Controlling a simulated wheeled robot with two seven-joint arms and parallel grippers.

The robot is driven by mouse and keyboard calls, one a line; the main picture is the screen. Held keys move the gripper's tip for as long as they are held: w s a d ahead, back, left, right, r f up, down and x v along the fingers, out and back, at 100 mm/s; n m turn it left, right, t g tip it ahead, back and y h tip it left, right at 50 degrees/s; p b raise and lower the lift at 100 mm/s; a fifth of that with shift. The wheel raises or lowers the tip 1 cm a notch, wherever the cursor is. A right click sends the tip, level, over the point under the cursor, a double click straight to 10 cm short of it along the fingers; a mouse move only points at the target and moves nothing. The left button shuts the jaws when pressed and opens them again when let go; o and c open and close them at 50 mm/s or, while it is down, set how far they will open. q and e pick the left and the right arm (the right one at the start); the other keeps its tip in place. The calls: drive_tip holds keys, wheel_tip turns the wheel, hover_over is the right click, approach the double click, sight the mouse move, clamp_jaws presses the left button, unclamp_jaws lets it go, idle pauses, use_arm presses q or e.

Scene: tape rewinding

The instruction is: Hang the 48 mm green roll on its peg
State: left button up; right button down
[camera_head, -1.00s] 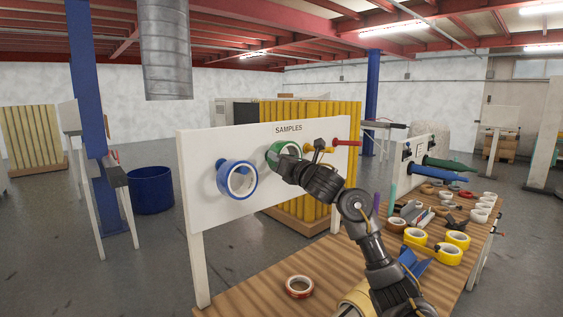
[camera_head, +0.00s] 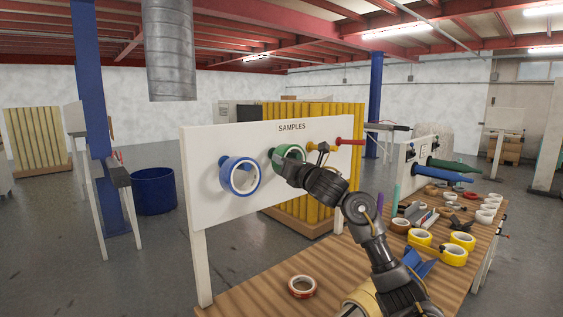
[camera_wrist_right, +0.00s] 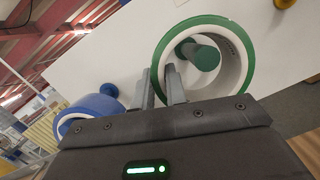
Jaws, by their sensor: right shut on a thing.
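The green roll (camera_head: 291,152) is at the white SAMPLES board, right of the blue roll. In the right wrist view, the green roll (camera_wrist_right: 246,45) shows its white core, with the green peg (camera_wrist_right: 204,56) inside its hole. The roll appears to be around the peg; whether it rests on it I cannot tell. My right gripper (camera_head: 290,172) is shut on the roll's near side wall. In the right wrist view, one finger of this gripper (camera_wrist_right: 160,82) is outside the wall and the other is inside the hole. My left gripper is out of view.
A red roll (camera_head: 290,287) lies on the wooden table (camera_head: 255,300). Several yellow and white rolls crowd the table's right part.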

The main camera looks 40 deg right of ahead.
drive_tip(key=shift+d+f+b, duration=0.15)
drive_tip(key=shift+f+b, duration=0.3)
drive_tip(key=shift+f, duration=0.15)
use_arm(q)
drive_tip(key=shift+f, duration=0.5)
use_arm(e)
drive_tip(key=c, duration=1.3)
unclamp_jaws()
drive_tip(key=shift+c, duration=0.2)
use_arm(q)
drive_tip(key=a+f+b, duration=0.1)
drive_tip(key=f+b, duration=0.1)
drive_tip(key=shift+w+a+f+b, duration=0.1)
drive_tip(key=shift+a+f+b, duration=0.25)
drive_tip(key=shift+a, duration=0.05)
use_arm(e)
drive_tip(key=s+f, duration=0.1)
drive_tip(key=s, duration=0.9)
drive_tip(key=shift+s+f, duration=0.3)
drive_tip(key=shift+s, duration=0.05)
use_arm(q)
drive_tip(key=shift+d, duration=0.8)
use_arm(e)
drive_tip(key=shift+c, duration=0.5)
